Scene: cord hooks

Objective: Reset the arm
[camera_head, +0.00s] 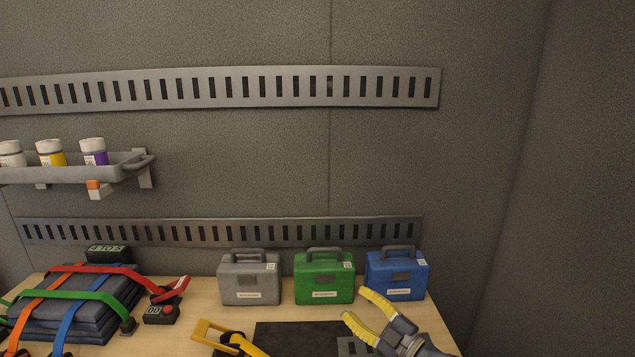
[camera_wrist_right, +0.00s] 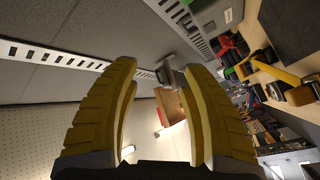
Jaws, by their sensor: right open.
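My right gripper (camera_head: 355,304) is at the lower right of the head view, with its yellow ribbed fingers spread apart and nothing between them. It is in front of the green case (camera_head: 324,278) and the blue case (camera_head: 396,276), at the front of the wooden table. In the right wrist view the same gripper (camera_wrist_right: 160,68) is open and empty, with the wall and a slotted rail behind its fingers. My left gripper does not show in either view.
A grey case (camera_head: 249,279) stands left of the green one. Dark folded pads (camera_head: 70,318) with coloured straps lie at the left. A yellow tool (camera_head: 226,335) and a dark mat (camera_head: 290,337) are at the front. A shelf (camera_head: 75,174) with jars and slotted rails are on the wall.

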